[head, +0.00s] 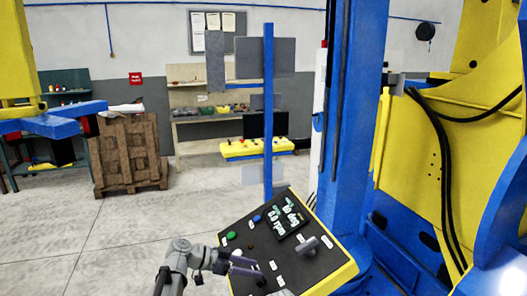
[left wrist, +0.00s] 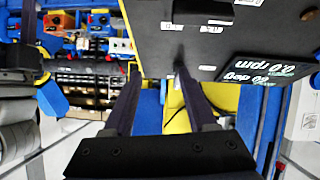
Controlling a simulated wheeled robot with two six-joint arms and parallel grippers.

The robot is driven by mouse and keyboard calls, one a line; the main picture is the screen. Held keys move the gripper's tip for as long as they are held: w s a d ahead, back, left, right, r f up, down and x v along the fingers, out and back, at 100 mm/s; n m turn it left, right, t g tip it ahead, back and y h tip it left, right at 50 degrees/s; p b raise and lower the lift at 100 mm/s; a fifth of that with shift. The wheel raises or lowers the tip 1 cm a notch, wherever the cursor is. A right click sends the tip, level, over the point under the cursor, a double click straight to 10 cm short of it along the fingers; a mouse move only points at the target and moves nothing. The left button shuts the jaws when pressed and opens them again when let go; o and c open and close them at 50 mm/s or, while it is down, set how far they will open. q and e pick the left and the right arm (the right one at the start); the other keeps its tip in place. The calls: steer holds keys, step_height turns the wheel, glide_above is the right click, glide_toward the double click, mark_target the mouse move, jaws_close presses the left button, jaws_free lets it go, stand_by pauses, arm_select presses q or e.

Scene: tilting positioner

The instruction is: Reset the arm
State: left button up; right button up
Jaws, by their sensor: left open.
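The tilted black control panel (head: 262,255) with a yellow rim stands at the bottom middle of the head view. Its display (head: 287,219) shows a deg line and an rpm line; the digits are hard to read. A green button (head: 231,236), a blue button (head: 257,218) and a grey lever (head: 306,245) sit on it. My left gripper (head: 250,266) is over the panel's near left part, open with nothing between its fingers. In the left wrist view the open fingers (left wrist: 158,92) point toward the panel (left wrist: 190,50), and the display (left wrist: 266,69) is at the right. My right gripper is not in view.
A blue post (head: 268,120) rises behind the panel. The large blue column (head: 350,130) and yellow positioner frame (head: 430,140) with black hoses fill the right. A wooden pallet stack (head: 128,150) and a workbench (head: 215,125) stand at the back. The floor at left is clear.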

arm_select(q)
steer(key=s+d+f+n+g+y, duration=0.3)
steer(key=s+f+y, duration=0.2)
steer(key=s+f, duration=0.4)
steer(key=s+a+f+n+y, duration=0.2)
steer(key=s+n+y, duration=0.1)
steer(key=s, duration=0.3)
steer(key=s+a+f+n+y+b, duration=0.1)
steer(key=s+a+f+n+y, duration=0.1)
steer(key=s+y, duration=0.3)
steer(key=shift+s+a+f+n+y, duration=0.2)
steer(key=shift+s+a+n+y, duration=0.2)
steer(key=shift+s+a+n, duration=0.35)
steer(key=shift+d, duration=0.1)
